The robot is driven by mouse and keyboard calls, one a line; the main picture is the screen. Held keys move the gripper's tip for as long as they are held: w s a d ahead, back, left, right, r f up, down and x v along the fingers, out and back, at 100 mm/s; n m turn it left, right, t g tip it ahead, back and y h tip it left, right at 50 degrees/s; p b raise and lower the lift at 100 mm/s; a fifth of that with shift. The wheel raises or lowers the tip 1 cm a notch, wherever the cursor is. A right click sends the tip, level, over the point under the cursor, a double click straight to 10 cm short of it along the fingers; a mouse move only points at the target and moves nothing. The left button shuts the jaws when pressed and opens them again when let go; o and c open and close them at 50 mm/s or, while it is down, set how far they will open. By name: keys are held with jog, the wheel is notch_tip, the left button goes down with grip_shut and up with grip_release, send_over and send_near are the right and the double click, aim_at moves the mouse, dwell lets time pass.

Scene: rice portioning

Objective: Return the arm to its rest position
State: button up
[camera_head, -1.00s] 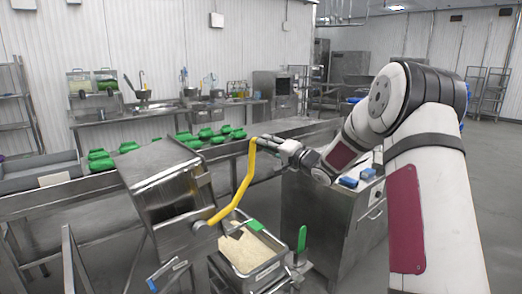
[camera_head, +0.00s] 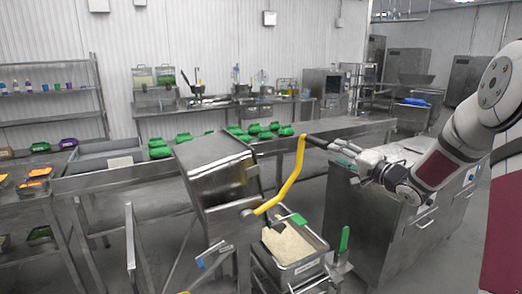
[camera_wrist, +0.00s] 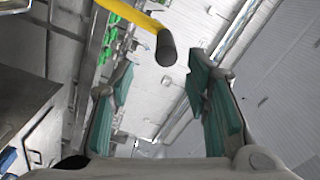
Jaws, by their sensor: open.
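My arm reaches in from the right in the head view, and my gripper (camera_head: 334,147) is at the dark end of a bent yellow lever (camera_head: 290,182). The lever belongs to a tilted steel hopper (camera_head: 215,175). In the wrist view my gripper (camera_wrist: 163,72) is open, its two teal-padded fingers wide apart. The yellow lever (camera_wrist: 128,12) shows there too, its dark round tip between and just beyond the fingertips. I cannot tell whether the fingers touch it. The arm is stretched out over a steel cabinet.
A steel pan of rice (camera_head: 290,245) with a green-handled scoop sits below the hopper. The steel cabinet (camera_head: 375,220) stands under my forearm. A rack (camera_head: 50,95) and food trays (camera_head: 35,180) are at left. Floor is open at right.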

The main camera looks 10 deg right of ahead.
jog(key=s+a+r+n+g+h, duration=0.45)
jog(key=s+a+r+h, duration=0.35)
jog(key=s, duration=0.2)
jog(key=s+a+f+n+g+y, duration=0.1)
jog(key=s+a, duration=0.3)
jog(key=s, duration=0.6)
jog(key=s+a+f+n+g+y, duration=0.1)
jog(key=s+a+f+n+g, duration=0.1)
jog(key=s, duration=0.8)
jog(key=s+a+f+n+g+y, duration=0.1)
jog(key=s+a+f+n+g, duration=0.1)
jog(key=s+a, duration=0.5)
jog(key=s+f+g, duration=0.1)
jog(key=s+g, duration=0.1)
jog(key=s, duration=0.1)
jog(key=shift+s+f, duration=0.15)
